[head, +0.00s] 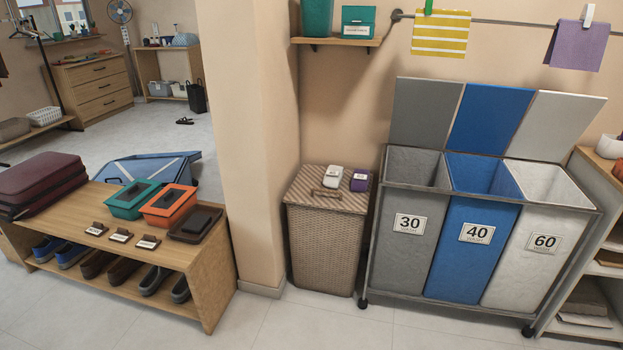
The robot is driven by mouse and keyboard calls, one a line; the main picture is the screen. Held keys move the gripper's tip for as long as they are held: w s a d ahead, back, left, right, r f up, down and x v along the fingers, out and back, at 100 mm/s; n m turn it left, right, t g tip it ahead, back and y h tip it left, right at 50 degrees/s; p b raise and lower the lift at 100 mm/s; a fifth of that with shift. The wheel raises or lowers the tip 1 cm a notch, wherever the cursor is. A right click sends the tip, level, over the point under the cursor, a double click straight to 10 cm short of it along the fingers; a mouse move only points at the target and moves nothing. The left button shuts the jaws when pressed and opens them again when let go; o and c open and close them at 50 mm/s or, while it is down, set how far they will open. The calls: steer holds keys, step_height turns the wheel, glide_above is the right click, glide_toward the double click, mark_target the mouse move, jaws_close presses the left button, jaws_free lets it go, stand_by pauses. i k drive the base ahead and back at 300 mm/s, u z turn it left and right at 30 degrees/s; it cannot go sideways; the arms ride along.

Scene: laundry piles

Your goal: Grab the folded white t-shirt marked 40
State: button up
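A small folded white item (333,176), which looks like the t-shirt, lies on the lid of a wicker hamper (325,240). It bears a small label whose number is too small to read. A folded purple item (359,182), with a pale label, lies just to its right. The two are close together; I cannot tell whether they touch. The hamper's lid is shut, and its handle is in front of the white item. My gripper is not in view.
Right of the hamper stands a wheeled sorter with open grey 30 (405,250), blue 40 (470,260) and white 60 (530,270) bins. A wall corner (245,130) is at left, beside a shoe bench (215,270). A shelf (335,41) hangs above. Floor in front is clear.

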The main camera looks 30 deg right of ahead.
mark_target(333, 177)
steer(key=z, duration=0.3)
steer(key=k, duration=0.2)
steer(key=u, duration=2.15)
steer(key=k, duration=0.15)
steer(key=u, duration=1.45)
steer(key=k, duration=1.75)
steer(key=z, duration=0.05)
